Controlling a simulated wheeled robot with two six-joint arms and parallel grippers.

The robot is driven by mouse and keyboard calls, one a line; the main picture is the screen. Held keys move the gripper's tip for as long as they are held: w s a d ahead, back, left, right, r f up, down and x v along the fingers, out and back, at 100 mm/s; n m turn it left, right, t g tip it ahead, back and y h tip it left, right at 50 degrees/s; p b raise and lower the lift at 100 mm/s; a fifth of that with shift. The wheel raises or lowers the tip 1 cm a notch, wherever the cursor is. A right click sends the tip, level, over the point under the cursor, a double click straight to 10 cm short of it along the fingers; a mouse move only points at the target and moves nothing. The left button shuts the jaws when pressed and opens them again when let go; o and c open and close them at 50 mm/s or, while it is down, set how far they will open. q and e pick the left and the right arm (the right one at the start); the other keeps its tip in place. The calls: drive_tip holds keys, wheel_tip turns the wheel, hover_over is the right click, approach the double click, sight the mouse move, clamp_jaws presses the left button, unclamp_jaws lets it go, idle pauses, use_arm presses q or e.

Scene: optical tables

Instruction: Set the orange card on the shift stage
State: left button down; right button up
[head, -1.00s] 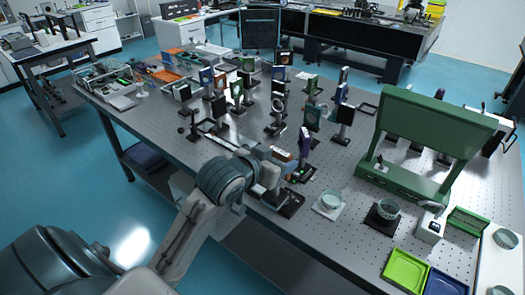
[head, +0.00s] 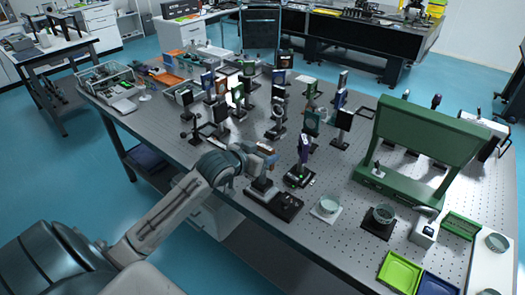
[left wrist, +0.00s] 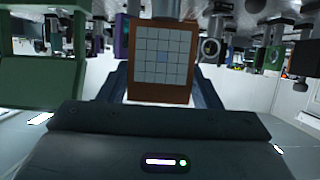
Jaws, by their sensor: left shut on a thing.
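The orange card (left wrist: 160,95) is in my left gripper. In the left wrist view it stands upright between the two dark fingers and shows a pale gridded face. In the head view its orange edge (head: 267,148) shows small at the end of the left arm. My left gripper (head: 262,151) is shut on the card, above the front part of the table. Below it are a low dark stage with a grey block (head: 262,187) and a stage with small green lights and a purple upright (head: 300,178). I cannot tell for sure which is the shift stage. My right gripper is not in view.
Several mounted optics (head: 279,110) crowd the table behind the gripper. A large green frame (head: 425,135) stands to the right. A black block (head: 287,206), glass dishes (head: 328,206) and a yellow-green tray (head: 399,271) lie along the front.

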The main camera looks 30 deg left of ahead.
use_arm(q)
drive_tip(key=shift+f, duration=0.1)
drive_tip(key=shift+c, duration=2.2)
unclamp_jaws()
drive_tip(key=shift+s, duration=0.1)
drive_tip(key=v, duration=1.2)
